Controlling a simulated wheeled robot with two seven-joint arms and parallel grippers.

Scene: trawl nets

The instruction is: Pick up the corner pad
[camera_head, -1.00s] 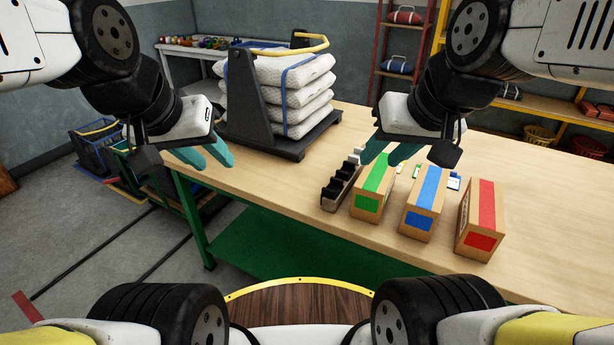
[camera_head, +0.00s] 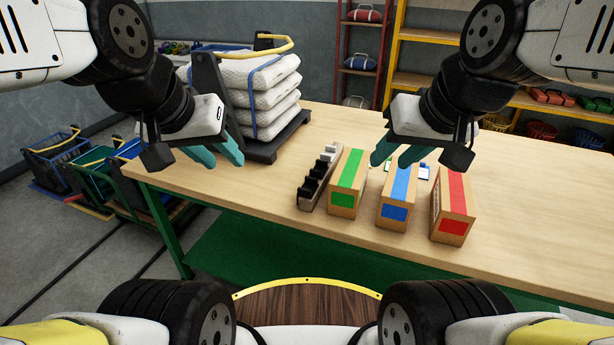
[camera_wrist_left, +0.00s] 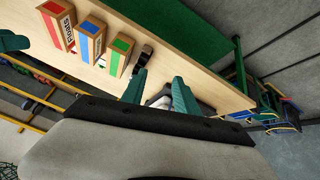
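A narrow dark tray (camera_head: 311,190) on the table holds black and white angular pieces (camera_head: 318,172), which may be corner pads; they are too small to be sure. It stands just left of the green-striped box. My left gripper (camera_head: 217,158) is open and empty above the table's left part, left of the tray. Its two teal fingers also show apart in the left wrist view (camera_wrist_left: 160,92). My right gripper (camera_head: 394,160) is open and empty, above and behind the blue-striped box. Neither gripper touches the tray.
Boxes with green (camera_head: 346,182), blue (camera_head: 397,197) and red (camera_head: 453,208) stripes stand in a row right of the tray. A stack of strapped white sacks (camera_head: 262,95) sits on a dark trolley at the back left. The table (camera_head: 270,190) is clear in front of the trolley.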

